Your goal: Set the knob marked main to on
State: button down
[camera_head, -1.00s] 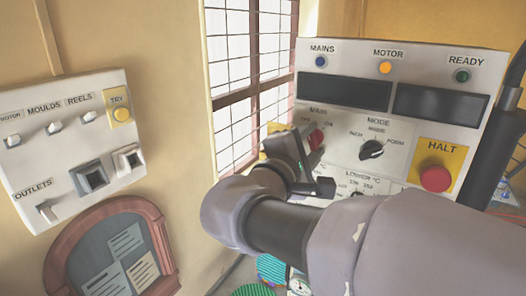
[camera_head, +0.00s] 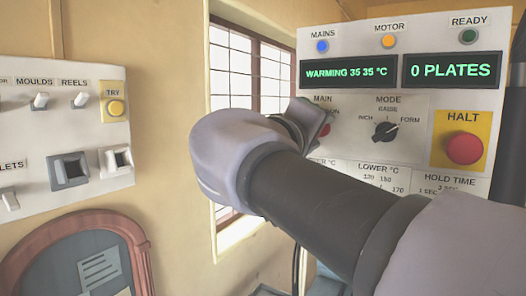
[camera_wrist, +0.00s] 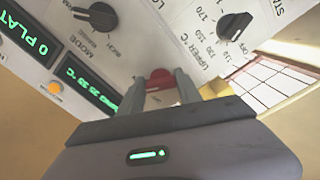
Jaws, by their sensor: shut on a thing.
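The red main knob (camera_wrist: 160,78) is between the fingers of my gripper (camera_wrist: 162,94) in the wrist view. The fingers are shut on it, one on each side. In the head view my gripper (camera_head: 312,116) covers most of the knob, and only a red sliver (camera_head: 325,130) shows under the label MAIN. The gripper hides which way the knob points. The MAINS lamp (camera_head: 322,46) is bright blue.
The black MODE knob (camera_head: 385,131) and red HALT button (camera_head: 464,148) are right of the main knob. An UPPER °C knob (camera_wrist: 234,26) shows in the wrist view. A switch panel (camera_head: 60,140) hangs on the left wall, and a barred window (camera_head: 250,75) is between.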

jog(key=shift+f+m+b, duration=0.2)
jog(key=shift+m+b, duration=0.4)
jog(key=shift+b, duration=0.1)
jog(key=shift+r, duration=0.15)
jog(key=c, duration=0.8)
grip_release()
jog(key=shift+b, duration=0.3)
